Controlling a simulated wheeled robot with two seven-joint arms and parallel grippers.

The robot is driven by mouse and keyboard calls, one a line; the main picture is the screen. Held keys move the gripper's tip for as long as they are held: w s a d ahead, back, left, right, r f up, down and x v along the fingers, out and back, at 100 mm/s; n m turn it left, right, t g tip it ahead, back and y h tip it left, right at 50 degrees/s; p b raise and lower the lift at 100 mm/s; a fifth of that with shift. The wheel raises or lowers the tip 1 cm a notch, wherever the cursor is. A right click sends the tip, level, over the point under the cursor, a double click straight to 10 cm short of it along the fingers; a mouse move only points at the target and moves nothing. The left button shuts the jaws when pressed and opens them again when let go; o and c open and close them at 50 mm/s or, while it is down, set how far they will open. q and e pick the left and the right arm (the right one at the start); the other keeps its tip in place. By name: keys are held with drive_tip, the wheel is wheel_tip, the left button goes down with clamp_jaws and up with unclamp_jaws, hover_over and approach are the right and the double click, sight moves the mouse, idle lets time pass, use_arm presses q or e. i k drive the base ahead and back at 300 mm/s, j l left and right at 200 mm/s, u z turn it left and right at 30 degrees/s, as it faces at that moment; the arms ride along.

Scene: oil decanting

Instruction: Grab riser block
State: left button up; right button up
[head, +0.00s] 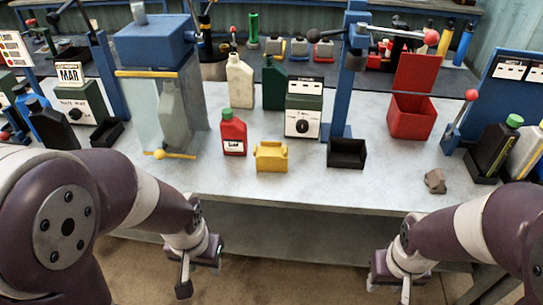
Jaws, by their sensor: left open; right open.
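A yellow block (271,157) with raised ends and a dip in its top stands on the grey workbench (300,189), near the front edge. It looks like the riser block, and nothing is on it. My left gripper (201,280) is open and empty, in front of the bench edge and below left of the block in the head view. My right gripper (388,287) is open and empty, also in front of the bench, well to the right of the block. Neither gripper touches the block.
A red bottle (233,136) stands close left of the block, and a green-grey dial box (303,109) stands behind it. A black tray (347,153) is to the right. A crumpled brown rag (435,181) lies further right. The bench in front of the block is clear.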

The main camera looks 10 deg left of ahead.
sight(270, 157)
drive_tip(key=i+l, duration=0.1)
drive_tip(key=i, duration=0.45)
drive_tip(key=i+u, duration=0.1)
drive_tip(key=i, duration=0.45)
drive_tip(key=i+l+u, duration=0.1)
drive_tip(key=u, duration=1.45)
